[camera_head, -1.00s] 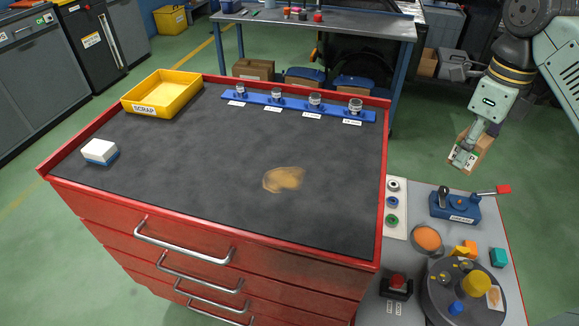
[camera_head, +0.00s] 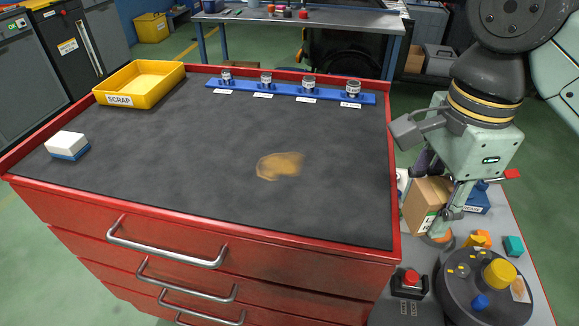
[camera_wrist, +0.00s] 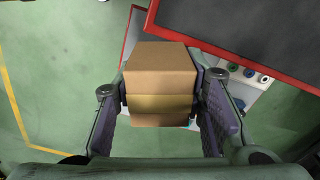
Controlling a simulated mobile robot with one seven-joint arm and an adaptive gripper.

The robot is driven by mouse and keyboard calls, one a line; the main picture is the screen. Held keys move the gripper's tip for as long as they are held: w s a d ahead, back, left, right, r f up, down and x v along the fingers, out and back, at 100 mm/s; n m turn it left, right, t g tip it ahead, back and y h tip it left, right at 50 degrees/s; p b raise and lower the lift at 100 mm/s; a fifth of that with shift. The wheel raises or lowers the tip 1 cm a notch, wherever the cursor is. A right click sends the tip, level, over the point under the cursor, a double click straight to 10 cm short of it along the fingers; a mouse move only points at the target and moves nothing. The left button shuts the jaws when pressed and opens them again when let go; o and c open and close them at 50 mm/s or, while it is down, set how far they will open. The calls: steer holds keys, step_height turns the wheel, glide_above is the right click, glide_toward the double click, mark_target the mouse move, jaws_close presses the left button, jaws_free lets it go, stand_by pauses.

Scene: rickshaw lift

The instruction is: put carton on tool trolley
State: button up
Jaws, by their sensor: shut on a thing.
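The carton (camera_head: 425,205) is a small brown cardboard box with a label on its side. My gripper (camera_head: 440,198) is shut on it, beside the right side of the tool trolley and over the side panel. In the wrist view the carton (camera_wrist: 160,85) sits between the two fingers, with a tape band across it. The tool trolley (camera_head: 215,150) is red with a dark grey mat on top and drawers with silver handles. Its corner also shows in the wrist view (camera_wrist: 265,40). Part of the carton is hidden behind my fingers in the head view.
On the trolley top are a yellow scrap bin (camera_head: 140,84), a blue rack with several small weights (camera_head: 290,92), a white-and-blue block (camera_head: 67,145) and a tan stain (camera_head: 280,165). The mat's middle and right are otherwise bare. A control panel (camera_head: 455,300) with knobs stands at right.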

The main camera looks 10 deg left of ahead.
steer(key=shift+s+a+n, duration=0.25)
steer(key=shift+s+n, duration=0.15)
steer(key=shift+s, duration=0.3)
steer(key=shift+w+a, duration=0.15)
steer(key=shift+a, duration=0.2)
steer(key=w+a+p, duration=0.1)
steer(key=w+a, duration=0.2)
steer(key=w+a+f+p, duration=0.1)
steer(key=w+a, duration=0.2)
steer(key=w, duration=0.1)
steer(key=w+a+p, duration=0.1)
steer(key=w+a, duration=0.2)
steer(key=shift+w+a+f, duration=0.15)
steer(key=shift+w+a, duration=0.25)
steer(key=shift+w+a+f, duration=0.1)
steer(key=shift+w, duration=0.05)
steer(key=shift+f, duration=0.3)
steer(key=shift+f+p, duration=0.4)
steer(key=shift+f, duration=1.05)
